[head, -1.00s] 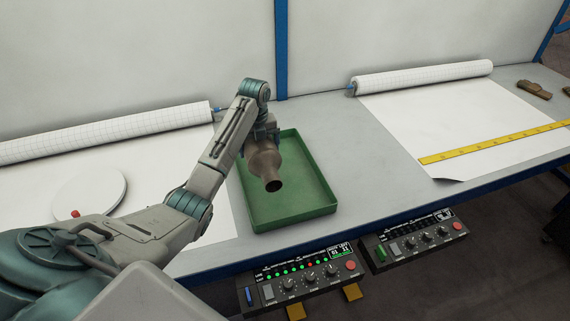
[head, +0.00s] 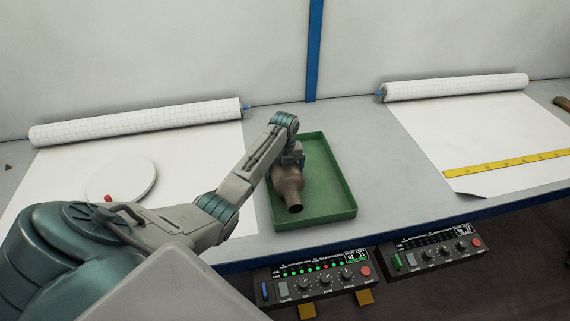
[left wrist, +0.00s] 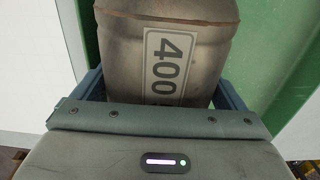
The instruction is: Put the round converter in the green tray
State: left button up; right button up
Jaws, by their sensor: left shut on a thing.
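The round converter (head: 289,184) is a brown metal body with a narrow open neck toward the front. It is at the left part of the green tray (head: 340,195), within the rim in the head view; whether it touches the tray floor I cannot tell. My left gripper (head: 290,158) is shut on its rear end from above. In the left wrist view the converter (left wrist: 200,60) shows a "400" label between the blue fingers, with the green tray (left wrist: 262,60) behind it. My right gripper is not in view.
Two control boxes (head: 315,276) (head: 435,250) hang at the bench's front edge. A white round disc (head: 125,178) with a red knob lies on paper at left. A yellow ruler (head: 505,163) lies on the right paper. Grey bench right of the tray is clear.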

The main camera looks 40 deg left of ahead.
pick_arm(q)
jog(key=shift+w+r, duration=0.1)
jog(key=shift+r, duration=0.05)
jog(key=o, duration=1.7)
jog(key=shift+d, duration=0.1)
jog(key=shift+s, duration=0.2)
jog(key=shift+w+r+b, duration=0.1)
jog(key=shift+r+b, duration=0.25)
jog(key=shift+r, duration=0.2)
notch_tip(320, 180, up, 10)
jog(key=b, duration=0.2)
jog(key=shift+f+b, duration=0.15)
jog(key=shift+b, duration=0.2)
jog(key=shift+r, duration=0.6)
jog(key=shift+f, duration=0.1)
